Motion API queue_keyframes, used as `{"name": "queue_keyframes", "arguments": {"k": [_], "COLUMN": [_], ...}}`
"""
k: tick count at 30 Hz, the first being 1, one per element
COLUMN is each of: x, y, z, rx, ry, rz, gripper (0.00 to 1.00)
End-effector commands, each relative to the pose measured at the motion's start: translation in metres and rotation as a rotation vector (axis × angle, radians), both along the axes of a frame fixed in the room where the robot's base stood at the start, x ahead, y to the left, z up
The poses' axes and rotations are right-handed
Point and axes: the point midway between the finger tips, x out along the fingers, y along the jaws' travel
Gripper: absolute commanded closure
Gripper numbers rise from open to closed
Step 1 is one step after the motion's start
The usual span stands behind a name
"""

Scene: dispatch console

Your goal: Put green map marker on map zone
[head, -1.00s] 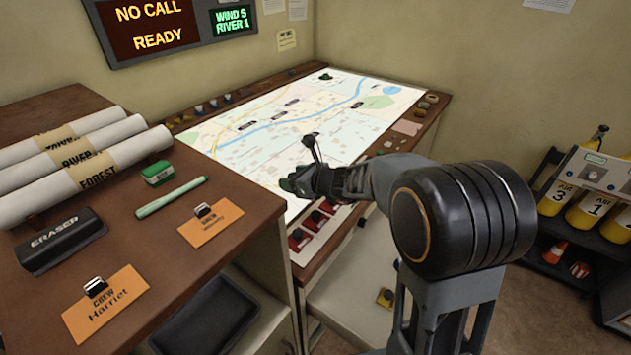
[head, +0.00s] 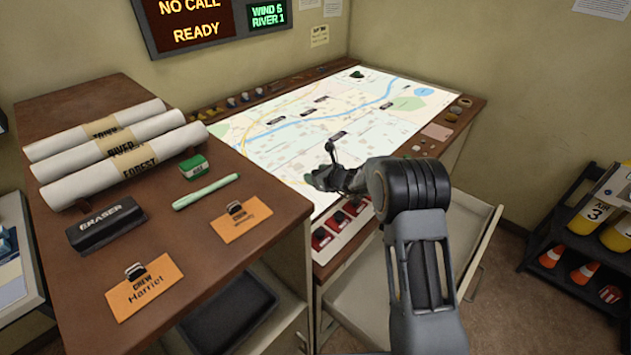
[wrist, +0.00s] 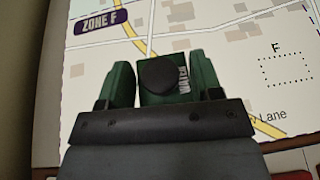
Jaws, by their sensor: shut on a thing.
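My gripper (head: 325,178) is over the front-left part of the lit map table (head: 375,125). In the wrist view my gripper (wrist: 165,88) is shut on a green map marker (wrist: 150,97), a block with a round black knob on top and a white label reading WATER. The map shows beneath it; I cannot tell how high the marker is above it. A dotted rectangle marked F (wrist: 287,70) lies on the map to the right of the marker. A purple ZONE F label (wrist: 105,22) is at upper left. Another dark green piece (head: 357,74) sits at the map's far edge.
A brown desk at left holds rolled maps (head: 115,150), a black eraser (head: 107,227), a green pen (head: 206,191), a green box (head: 194,168) and orange crew cards (head: 145,287). Red buttons (head: 338,225) line the map's front edge. A shelf (head: 580,240) with cones stands at right.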

Motion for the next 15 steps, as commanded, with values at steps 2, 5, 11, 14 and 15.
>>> {"name": "queue_keyframes", "arguments": {"k": [2,5,11,14,15], "x": [0.002,0.004,0.007,0.007,0.007], "y": [0.001,0.001,0.002,0.002,0.002], "z": [-0.002,-0.005,-0.027,-0.038,-0.039], "rx": [0.000,0.000,0.000,0.000,0.000], "ry": [0.000,0.000,0.004,0.002,0.000], "rz": [0.001,0.001,0.001,0.001,0.001], "gripper": [0.88,0.88,0.88,0.88,0.88]}}
